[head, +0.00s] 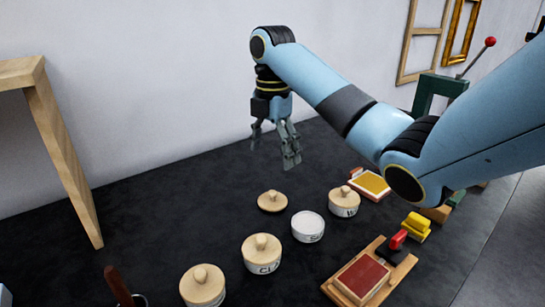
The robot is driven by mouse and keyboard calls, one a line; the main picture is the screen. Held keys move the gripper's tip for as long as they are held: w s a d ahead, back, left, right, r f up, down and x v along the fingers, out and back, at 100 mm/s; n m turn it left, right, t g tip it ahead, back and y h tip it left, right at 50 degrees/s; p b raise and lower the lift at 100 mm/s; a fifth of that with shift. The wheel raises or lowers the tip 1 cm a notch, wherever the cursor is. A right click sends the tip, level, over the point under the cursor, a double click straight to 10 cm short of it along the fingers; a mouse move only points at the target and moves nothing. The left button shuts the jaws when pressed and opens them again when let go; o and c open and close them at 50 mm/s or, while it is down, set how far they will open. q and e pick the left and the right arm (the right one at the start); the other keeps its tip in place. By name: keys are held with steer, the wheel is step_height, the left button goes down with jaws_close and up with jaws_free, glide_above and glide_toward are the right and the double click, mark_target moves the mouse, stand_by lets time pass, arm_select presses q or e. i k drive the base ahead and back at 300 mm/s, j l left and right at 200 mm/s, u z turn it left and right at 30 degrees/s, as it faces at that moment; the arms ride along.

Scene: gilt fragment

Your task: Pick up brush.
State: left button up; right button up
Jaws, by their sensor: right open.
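No thing in the head view is clearly a brush. A dark reddish-brown handle (118,287) stands up at the bottom left, beside a partly cut-off metal-looking ring; I cannot tell whether it belongs to a brush. My right gripper (273,159) hangs from its blue arm near the back of the dark table, fingers down, apart and empty. It is above and behind the jars, far from the brown handle. My left gripper is not in view.
Lidded jars (262,254), an open white jar (308,227) and a loose wooden lid (272,201) stand mid-table. A wooden tray with a red pad (363,279) lies front right, a yellow pad (370,183) behind. A wooden frame (62,150) stands left. The back left table is clear.

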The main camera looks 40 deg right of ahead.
mark_target(417, 226)
steer(key=k, duration=1.5)
